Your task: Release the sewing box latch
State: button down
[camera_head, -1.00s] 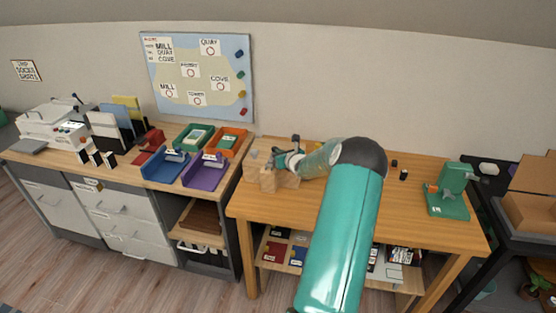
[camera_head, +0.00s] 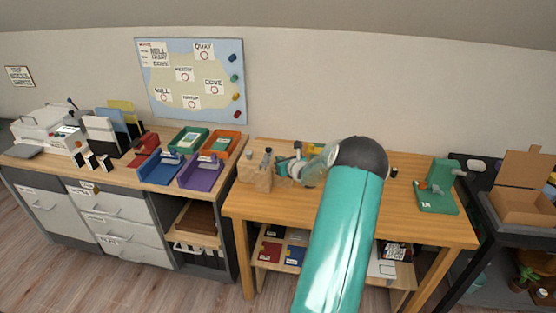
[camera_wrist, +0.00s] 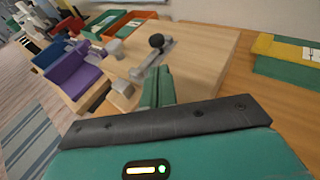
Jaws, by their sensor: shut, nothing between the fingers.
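A pale wooden box (camera_head: 256,177), which I take to be the sewing box, stands at the left end of the wooden table. In the wrist view the box (camera_wrist: 205,62) shows a grey metal latch lever (camera_wrist: 150,62) with a black round knob. My gripper (camera_head: 284,167) is at the right side of the box, partly hidden by my own arm. In the wrist view my gripper's teal fingers (camera_wrist: 157,84) are together and empty, pointing toward the latch. They look close to the lever, but I cannot tell whether they touch it.
Purple (camera_head: 201,170) and blue (camera_head: 160,166) trays stand on the cabinet left of the box. A yellow and green item (camera_wrist: 285,55) lies beyond the box in the wrist view. A green device (camera_head: 437,188) stands at the table's right end. The table's right middle is mostly clear.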

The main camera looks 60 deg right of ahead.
jog(key=v, duration=0.7)
jog(key=shift+s, duration=0.2)
jog(key=shift+a+r, duration=0.1)
